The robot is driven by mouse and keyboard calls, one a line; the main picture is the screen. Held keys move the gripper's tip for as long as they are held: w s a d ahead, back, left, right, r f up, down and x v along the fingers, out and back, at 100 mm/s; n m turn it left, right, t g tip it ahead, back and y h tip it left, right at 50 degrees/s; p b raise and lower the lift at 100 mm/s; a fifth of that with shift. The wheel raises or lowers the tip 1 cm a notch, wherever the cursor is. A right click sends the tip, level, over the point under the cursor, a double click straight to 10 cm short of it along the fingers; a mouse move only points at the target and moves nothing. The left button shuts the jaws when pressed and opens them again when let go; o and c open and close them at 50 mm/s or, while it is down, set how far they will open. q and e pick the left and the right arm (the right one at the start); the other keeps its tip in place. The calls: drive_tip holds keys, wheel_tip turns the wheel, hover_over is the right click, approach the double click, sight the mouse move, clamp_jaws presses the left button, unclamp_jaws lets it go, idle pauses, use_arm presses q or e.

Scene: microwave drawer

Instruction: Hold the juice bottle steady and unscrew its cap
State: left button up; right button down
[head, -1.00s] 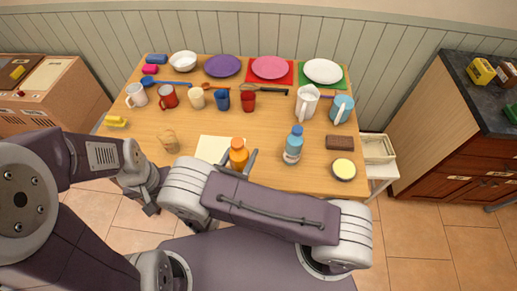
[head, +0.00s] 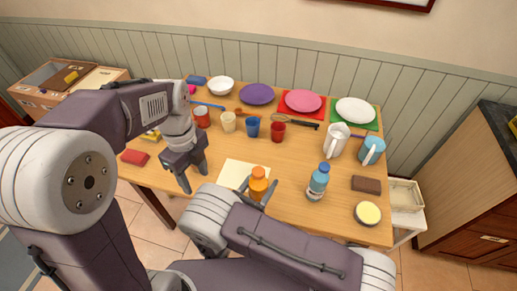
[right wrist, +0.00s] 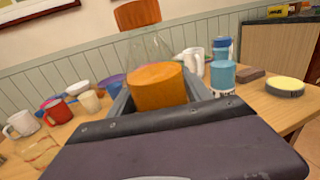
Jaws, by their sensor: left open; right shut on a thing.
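The juice bottle (head: 258,190) stands near the table's front edge with its orange cap (head: 258,172) on top. My right gripper (head: 262,186) is shut around its body. In the right wrist view the bottle (right wrist: 158,86) shows orange juice low down, a clear upper part and the orange cap (right wrist: 138,14); it looks upright between the fingers. My left gripper (head: 194,180) is open and empty, fingers pointing down, to the left of the bottle and apart from it. The bottle's base is hidden behind my right arm.
A blue bottle (head: 318,183) stands right of the juice bottle. A pale sheet (head: 243,174) lies behind it. Cups, such as a red cup (head: 278,132), a white pitcher (head: 336,141) and plates stand farther back. A brown block (head: 366,184) and a yellow-topped round tub (head: 368,213) are at right.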

use_arm(q)
drive_tip(key=w+d+r+m, duration=0.4)
drive_tip(key=d+r+m, duration=0.1)
drive_tip(key=d+m, duration=0.25)
drive_tip(key=m, duration=0.4)
hover_over(258, 170)
drive_tip(key=shift+s+d+r+n+t, duration=0.2)
drive_tip(key=shift+r+n+t, duration=0.1)
drive_tip(key=shift+r, duration=0.1)
wheel_tip(258, 170, down, 8)
drive_tip(key=shift+a+f, duration=0.1)
drive_tip(key=shift+a, duration=0.05)
clamp_jaws()
drive_tip(key=n, duration=1.1)
drive_tip(key=shift+n, duration=0.25)
drive_tip(key=n, duration=0.6)
drive_tip(key=shift+n, duration=0.4)
drive_tip(key=n, duration=0.6)
drive_tip(key=shift+n, duration=0.3)
drive_tip(key=n, duration=1.3)
drive_tip(key=shift+r, duration=0.2)
drive_tip(key=n, duration=1.2)
drive_tip(key=shift+w+n, duration=0.1)
drive_tip(key=shift+n, duration=0.2)
drive_tip(key=n, duration=0.3)
drive_tip(key=shift+n, duration=0.3)
